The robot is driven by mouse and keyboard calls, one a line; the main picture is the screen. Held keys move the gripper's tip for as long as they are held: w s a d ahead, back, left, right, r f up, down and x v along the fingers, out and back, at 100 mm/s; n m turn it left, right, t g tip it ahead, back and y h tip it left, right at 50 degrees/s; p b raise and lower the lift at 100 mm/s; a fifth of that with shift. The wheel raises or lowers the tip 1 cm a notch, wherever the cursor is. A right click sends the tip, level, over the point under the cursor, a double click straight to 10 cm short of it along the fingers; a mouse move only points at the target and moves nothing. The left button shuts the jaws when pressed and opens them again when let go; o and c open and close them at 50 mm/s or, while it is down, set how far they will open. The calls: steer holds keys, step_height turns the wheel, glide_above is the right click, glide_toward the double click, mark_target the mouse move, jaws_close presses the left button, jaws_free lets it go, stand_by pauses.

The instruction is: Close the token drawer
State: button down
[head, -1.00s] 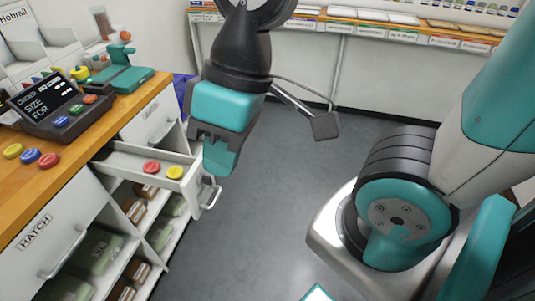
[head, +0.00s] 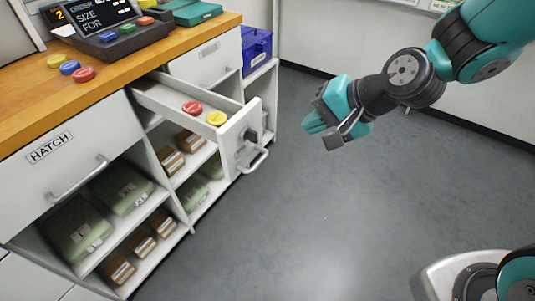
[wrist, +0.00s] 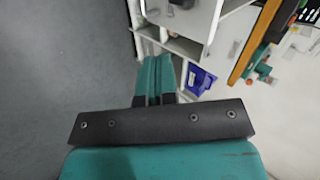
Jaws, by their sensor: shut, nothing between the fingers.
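The token drawer (head: 180,103) is pulled out of the white counter in the head view, with a red token (head: 192,107) and a yellow token (head: 216,118) inside it. Its front panel (head: 236,140) carries a curved handle (head: 253,160) and a small dark knob-like part. My gripper (head: 308,124) is to the right of the drawer front, apart from it, over open floor. In the wrist view the teal fingers (wrist: 155,75) are together, with nothing between them.
The wooden counter top (head: 120,70) holds a black display unit (head: 105,25) and several coloured tokens. A closed HATCH front (head: 65,165) is left of the drawer. Shelves below hold green and brown packs. A blue bin (head: 257,47) stands behind. The grey floor (head: 300,220) is clear.

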steer(key=shift+w+a+f+m+t+b, duration=0.2)
steer(key=shift+w+a+f+m, duration=0.15)
steer(key=shift+w+a+f, duration=1.25)
steer(key=shift+w+a+f+m+t+b, duration=0.15)
steer(key=shift+w+a+f+m+b, duration=0.15)
steer(key=shift+w+a+f, duration=1.25)
steer(key=shift+w+a+f+m+t+b, duration=0.15)
steer(key=shift+w+a+f+m, duration=0.2)
steer(key=shift+w+a+f, duration=1.2)
steer(key=shift+s+d+f, duration=0.2)
steer(key=shift+d+f, duration=0.2)
steer(key=shift+d, duration=0.15)
